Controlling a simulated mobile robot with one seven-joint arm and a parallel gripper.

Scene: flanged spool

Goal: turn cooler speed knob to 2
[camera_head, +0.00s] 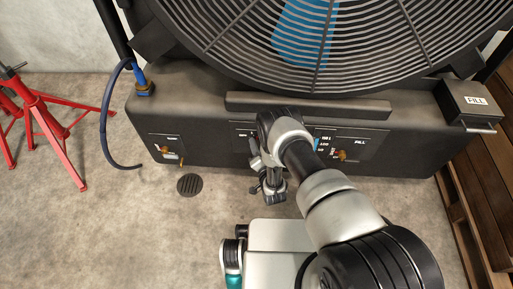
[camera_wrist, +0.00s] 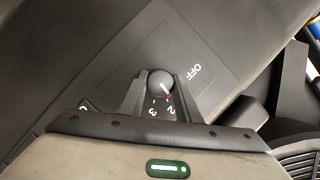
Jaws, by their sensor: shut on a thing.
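The cooler (camera_head: 210,100) is a large black fan housing with a control panel low on its front. In the wrist view its dark round speed knob (camera_wrist: 158,81) sits on a flat plate marked OFF, 2 and 3. A pale line with red at its end points to the lower right, roughly toward the 2 and a little to its OFF side; the exact setting is hard to tell. My gripper (camera_wrist: 158,88) is shut on the knob, one finger on each side. The fingers hide part of the dial. In the head view my arm hides the knob.
A red stand (camera_head: 45,125) is at the left. A blue hose (camera_head: 104,125) hangs down beside the cooler. A floor drain (camera_head: 189,184) lies in clear concrete floor.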

